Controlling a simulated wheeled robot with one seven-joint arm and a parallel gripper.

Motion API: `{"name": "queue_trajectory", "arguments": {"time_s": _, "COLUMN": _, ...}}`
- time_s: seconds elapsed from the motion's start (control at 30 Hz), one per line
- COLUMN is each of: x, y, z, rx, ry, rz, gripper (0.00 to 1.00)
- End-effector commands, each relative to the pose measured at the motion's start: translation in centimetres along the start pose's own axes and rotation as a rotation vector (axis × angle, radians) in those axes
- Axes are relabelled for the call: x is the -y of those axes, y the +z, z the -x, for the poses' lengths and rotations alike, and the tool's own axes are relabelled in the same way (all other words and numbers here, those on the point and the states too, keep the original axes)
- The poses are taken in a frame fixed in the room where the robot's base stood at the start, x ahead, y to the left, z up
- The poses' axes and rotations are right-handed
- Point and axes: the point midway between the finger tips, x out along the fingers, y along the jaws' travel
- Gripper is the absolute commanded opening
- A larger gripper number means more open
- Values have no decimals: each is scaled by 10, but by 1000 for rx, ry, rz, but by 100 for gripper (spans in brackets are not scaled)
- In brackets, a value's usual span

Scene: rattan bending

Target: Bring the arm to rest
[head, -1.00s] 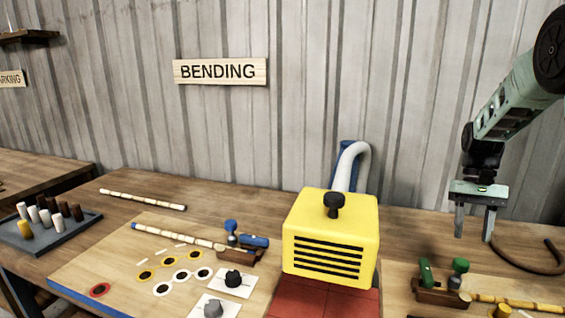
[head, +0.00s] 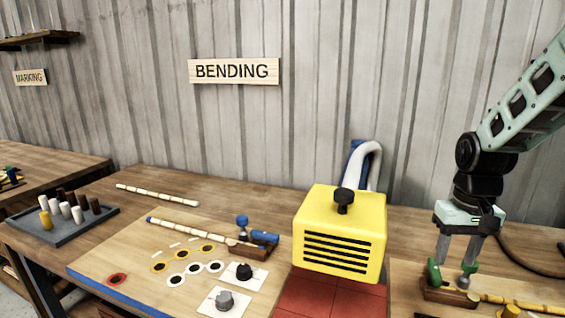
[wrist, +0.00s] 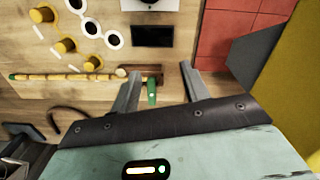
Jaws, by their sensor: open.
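My gripper (head: 457,264) hangs at the right of the head view, fingers pointing down and spread apart with nothing held. It is over the right-hand board, at a small wooden clamp block with a green handle (head: 434,272). In the wrist view the green handle (wrist: 152,92) shows between the two fingers (wrist: 160,72). I cannot tell whether a finger touches it. A jointed rattan pole (head: 508,301) runs from the clamp to the right; it also shows in the wrist view (wrist: 70,77).
A yellow heater box (head: 341,232) with a pale hose stands left of my gripper on red tiles (head: 325,299). A second board (head: 120,268) with a blue-handled clamp lies further left. A dark curved rod (head: 530,260) lies behind my gripper.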

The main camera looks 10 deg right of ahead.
Motion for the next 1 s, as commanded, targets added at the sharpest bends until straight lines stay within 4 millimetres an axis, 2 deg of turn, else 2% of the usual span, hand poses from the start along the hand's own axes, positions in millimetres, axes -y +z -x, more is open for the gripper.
{"name": "queue_trajectory", "arguments": {"time_s": 0.03, "x": 11, "y": 13, "z": 0, "rx": -35, "ry": 1, "rz": 34, "gripper": 45}}
{"name": "queue_trajectory", "arguments": {"time_s": 0.1, "x": 23, "y": 26, "z": -1, "rx": -88, "ry": 0, "rz": 74, "gripper": 45}}
{"name": "queue_trajectory", "arguments": {"time_s": 0.37, "x": 54, "y": 77, "z": -6, "rx": -251, "ry": -11, "rz": 205, "gripper": 45}}
{"name": "queue_trajectory", "arguments": {"time_s": 0.4, "x": 63, "y": 82, "z": -6, "rx": -260, "ry": -16, "rz": 234, "gripper": 45}}
{"name": "queue_trajectory", "arguments": {"time_s": 0.57, "x": 115, "y": 112, "z": -2, "rx": -201, "ry": -38, "rz": 400, "gripper": 45}}
{"name": "queue_trajectory", "arguments": {"time_s": 0.67, "x": 146, "y": 139, "z": 1, "rx": -163, "ry": -47, "rz": 516, "gripper": 45}}
{"name": "queue_trajectory", "arguments": {"time_s": 0.8, "x": 181, "y": 185, "z": 4, "rx": -105, "ry": -48, "rz": 686, "gripper": 45}}
{"name": "queue_trajectory", "arguments": {"time_s": 0.9, "x": 198, "y": 217, "z": 6, "rx": -66, "ry": -42, "rz": 793, "gripper": 45}}
{"name": "queue_trajectory", "arguments": {"time_s": 1.0, "x": 205, "y": 237, "z": 8, "rx": -42, "ry": -35, "rz": 858, "gripper": 45}}
